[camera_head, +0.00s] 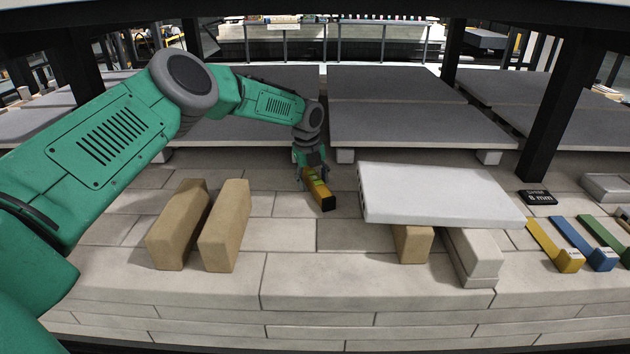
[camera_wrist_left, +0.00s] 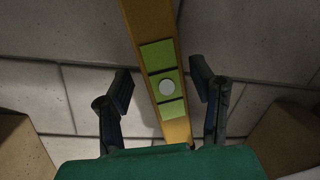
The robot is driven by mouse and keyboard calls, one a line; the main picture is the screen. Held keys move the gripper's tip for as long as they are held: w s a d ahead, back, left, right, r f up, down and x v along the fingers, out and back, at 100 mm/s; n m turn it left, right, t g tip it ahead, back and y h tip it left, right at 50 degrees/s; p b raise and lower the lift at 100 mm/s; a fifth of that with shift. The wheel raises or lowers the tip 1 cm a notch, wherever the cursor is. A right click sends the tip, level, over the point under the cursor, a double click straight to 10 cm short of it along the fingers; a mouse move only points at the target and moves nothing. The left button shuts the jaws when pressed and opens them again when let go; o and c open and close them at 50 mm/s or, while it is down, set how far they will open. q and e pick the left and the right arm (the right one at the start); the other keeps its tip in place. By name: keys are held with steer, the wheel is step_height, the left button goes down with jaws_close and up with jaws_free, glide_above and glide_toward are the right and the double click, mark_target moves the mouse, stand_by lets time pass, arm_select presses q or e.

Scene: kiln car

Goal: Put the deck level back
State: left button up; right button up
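The deck level (camera_head: 321,192) is a yellow-orange bar with a black end cap and green vial windows. It appears to lie on the pale brick deck, pointing toward the front. In the left wrist view the level (camera_wrist_left: 150,50) runs up between the fingers, with a pale round spot between its green windows. My left gripper (camera_head: 312,168) is above the level's far part. In the left wrist view my left gripper (camera_wrist_left: 160,92) is open, one finger on each side of the level, with gaps on both sides. My right gripper is not in view.
Two tan blocks (camera_head: 225,225) stand to the left. A pale slab (camera_head: 435,192) rests tilted on supports to the right. Yellow, blue and green gauges (camera_head: 555,245) and a black "8 mm" plate (camera_head: 537,197) lie further right. Grey slabs (camera_head: 400,110) and dark posts (camera_head: 560,95) are behind.

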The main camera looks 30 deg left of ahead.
mark_target(310, 180)
arm_select(q)
steer(key=shift+a+f, duration=0.1)
steer(key=shift+a, duration=0.25)
steer(key=shift+d+r, duration=0.1)
steer(key=shift+r, duration=0.2)
steer(key=r+p, duration=0.1)
steer(key=r, duration=0.1)
steer(key=r+p, duration=0.1)
steer(key=r, duration=0.1)
steer(key=s+r+p, duration=0.1)
steer(key=r, duration=0.1)
steer(key=shift+d+r, duration=0.15)
steer(key=shift+r, duration=0.2)
steer(key=shift+s+a+r, duration=0.15)
steer(key=shift+a+r, duration=0.05)
steer(key=shift+r, duration=0.1)
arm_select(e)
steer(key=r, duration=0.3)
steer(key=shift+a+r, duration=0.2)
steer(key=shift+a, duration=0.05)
arm_select(q)
steer(key=shift+d, duration=0.2)
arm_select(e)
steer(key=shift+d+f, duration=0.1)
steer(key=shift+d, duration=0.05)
